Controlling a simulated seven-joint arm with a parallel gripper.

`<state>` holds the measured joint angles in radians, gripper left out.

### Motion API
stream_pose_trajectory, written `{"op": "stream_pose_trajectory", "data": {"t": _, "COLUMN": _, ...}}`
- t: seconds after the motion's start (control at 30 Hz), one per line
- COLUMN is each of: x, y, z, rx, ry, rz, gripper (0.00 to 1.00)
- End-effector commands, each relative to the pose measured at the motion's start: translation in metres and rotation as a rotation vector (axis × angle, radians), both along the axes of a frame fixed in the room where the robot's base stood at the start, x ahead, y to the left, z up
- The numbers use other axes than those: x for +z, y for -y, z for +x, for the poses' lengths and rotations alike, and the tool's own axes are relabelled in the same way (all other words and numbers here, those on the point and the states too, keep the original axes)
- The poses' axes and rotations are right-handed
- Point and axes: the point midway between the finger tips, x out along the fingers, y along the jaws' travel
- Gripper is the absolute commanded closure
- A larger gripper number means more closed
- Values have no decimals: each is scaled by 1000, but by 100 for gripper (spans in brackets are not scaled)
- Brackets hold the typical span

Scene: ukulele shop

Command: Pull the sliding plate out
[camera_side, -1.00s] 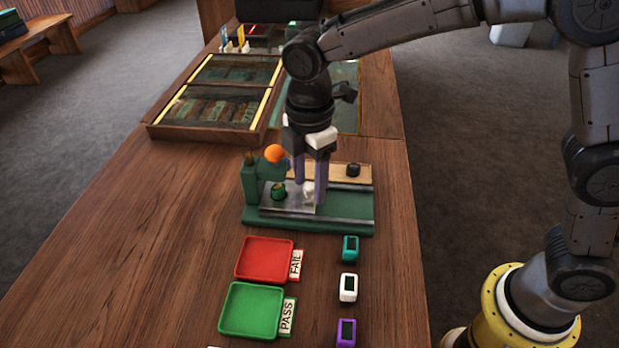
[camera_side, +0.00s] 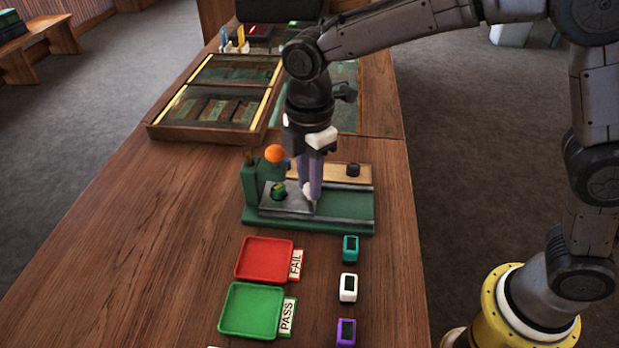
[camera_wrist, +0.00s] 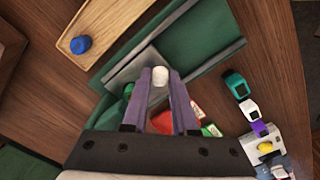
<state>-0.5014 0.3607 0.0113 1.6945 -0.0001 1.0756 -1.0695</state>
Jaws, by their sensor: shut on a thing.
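The sliding plate (camera_side: 297,205) is a grey metal plate in the green fixture (camera_side: 345,222), between its rails. It also shows in the wrist view (camera_wrist: 128,75). A white knob (camera_wrist: 160,76) stands on the plate. My gripper (camera_side: 311,196) points down over the plate with its purple fingers shut on the knob, which the fingers mostly hide in the side view. A small green piece (camera_side: 279,191) sits on the plate's left part, under the fixture's head with the orange ball (camera_side: 274,153).
A wooden tray with a dark knob-like piece (camera_side: 353,170) lies behind the fixture. A red FAIL tray (camera_side: 265,259) and a green PASS tray (camera_side: 251,310) lie in front. Several small clip-like devices (camera_side: 348,288) stand right of them. The fixture's right channel is clear.

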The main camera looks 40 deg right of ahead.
Motion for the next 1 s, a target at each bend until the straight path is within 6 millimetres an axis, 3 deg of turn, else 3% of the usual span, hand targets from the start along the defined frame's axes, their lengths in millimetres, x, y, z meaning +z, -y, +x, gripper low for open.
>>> {"op": "stream_pose_trajectory", "data": {"t": 0.83, "x": 1, "y": 0, "z": 0, "rx": 0, "ry": 2, "rz": 2, "gripper": 100}}
{"op": "stream_pose_trajectory", "data": {"t": 1.0, "x": 2, "y": 11, "z": -10, "rx": -1, "ry": 2, "rz": 2, "gripper": 100}}
